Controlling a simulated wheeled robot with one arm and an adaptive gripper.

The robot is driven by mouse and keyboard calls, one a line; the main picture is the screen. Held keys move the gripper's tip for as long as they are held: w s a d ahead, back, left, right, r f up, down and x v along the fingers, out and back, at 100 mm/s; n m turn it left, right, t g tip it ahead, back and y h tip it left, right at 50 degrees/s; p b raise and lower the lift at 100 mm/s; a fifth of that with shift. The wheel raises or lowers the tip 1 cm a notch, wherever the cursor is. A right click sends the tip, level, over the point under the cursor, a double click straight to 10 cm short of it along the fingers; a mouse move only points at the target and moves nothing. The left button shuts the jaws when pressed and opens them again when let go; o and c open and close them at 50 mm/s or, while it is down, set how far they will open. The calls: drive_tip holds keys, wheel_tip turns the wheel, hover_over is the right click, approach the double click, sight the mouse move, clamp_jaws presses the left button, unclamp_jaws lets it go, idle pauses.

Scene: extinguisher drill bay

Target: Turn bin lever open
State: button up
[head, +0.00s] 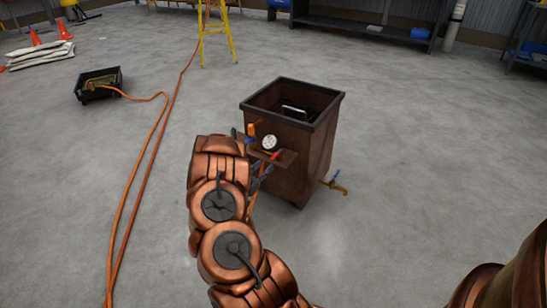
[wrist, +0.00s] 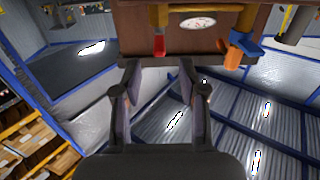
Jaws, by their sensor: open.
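A brown open-topped bin (head: 305,150) stands on the floor ahead of me. A panel on its near side carries a round white gauge (head: 269,143), a red lever (head: 276,155) and an orange-and-blue fitting (head: 251,130). In the wrist view, the red lever (wrist: 159,46) hangs from a brass fitting, just beyond and between my fingertips. The gauge (wrist: 198,23) is to its right, then the orange-and-blue handle (wrist: 238,52). My gripper (wrist: 160,72) is open and empty, apart from the lever. In the head view my arm partly hides it. Which lever the task means is not marked.
A brass tap (head: 335,186) sticks out low at the bin's right side. An orange hose (head: 135,190) runs along the floor to a dark tray (head: 98,88) at left. A yellow stepladder (head: 216,38) stands behind. The floor right of the bin is clear.

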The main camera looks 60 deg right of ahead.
sight(273, 156)
drive_tip(key=shift+w+d+b, duration=0.15)
drive_tip(key=shift+d+b, duration=0.75)
drive_tip(key=shift+d, duration=3)
clamp_jaws()
